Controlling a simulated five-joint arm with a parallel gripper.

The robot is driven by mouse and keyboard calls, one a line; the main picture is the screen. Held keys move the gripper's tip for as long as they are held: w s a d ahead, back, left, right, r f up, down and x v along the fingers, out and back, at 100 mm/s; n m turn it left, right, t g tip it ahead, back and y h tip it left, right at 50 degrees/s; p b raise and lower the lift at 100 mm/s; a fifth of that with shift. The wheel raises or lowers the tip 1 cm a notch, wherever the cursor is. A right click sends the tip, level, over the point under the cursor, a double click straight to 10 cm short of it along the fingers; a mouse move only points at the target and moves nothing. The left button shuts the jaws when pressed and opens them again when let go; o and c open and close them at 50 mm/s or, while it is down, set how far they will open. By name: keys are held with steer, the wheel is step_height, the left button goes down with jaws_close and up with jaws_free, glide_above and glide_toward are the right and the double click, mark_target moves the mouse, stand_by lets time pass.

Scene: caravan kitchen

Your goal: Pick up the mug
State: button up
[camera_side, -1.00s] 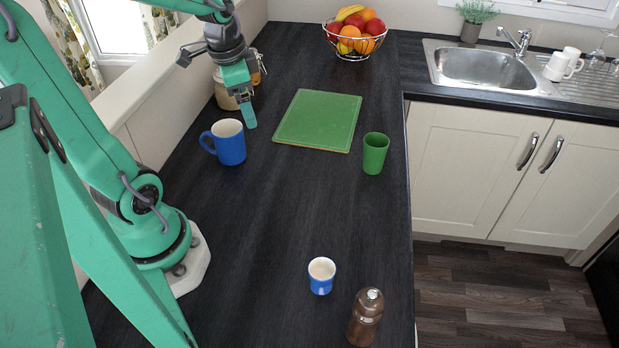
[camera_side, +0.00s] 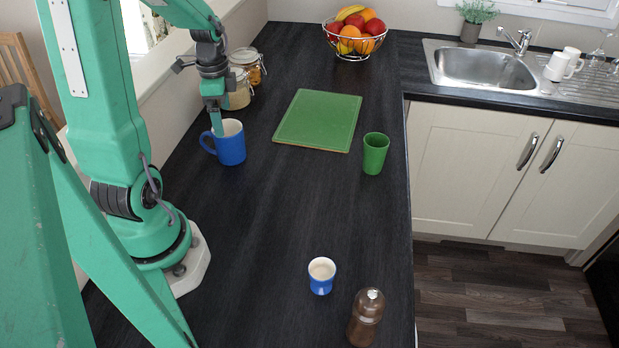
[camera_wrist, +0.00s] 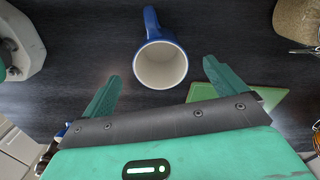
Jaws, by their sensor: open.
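The blue mug (camera_side: 231,150) stands upright on the dark worktop, with its handle to the left in the side view. In the wrist view I look into its white, empty inside; the mug (camera_wrist: 161,64) is ahead of my fingertips, roughly between their lines, with its handle pointing away. My gripper (camera_wrist: 158,78) is open and empty. In the side view my gripper (camera_side: 216,130) hangs over the mug's far rim, with one finger seen near the handle side. From these views I cannot tell whether a finger touches the mug.
Glass jars (camera_side: 239,90) stand close behind my gripper. A small blue cup (camera_side: 321,276) and a brown grinder (camera_side: 366,317) stand at the front. The worktop's middle is clear.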

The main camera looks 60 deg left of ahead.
mark_target(226, 133)
steer(key=shift+f, duration=0.8)
steer(key=shift+f, duration=2.6)
steer(key=shift+c, duration=0.3)
steer(key=c, duration=1.2)
steer(key=shift+r, duration=0.2)
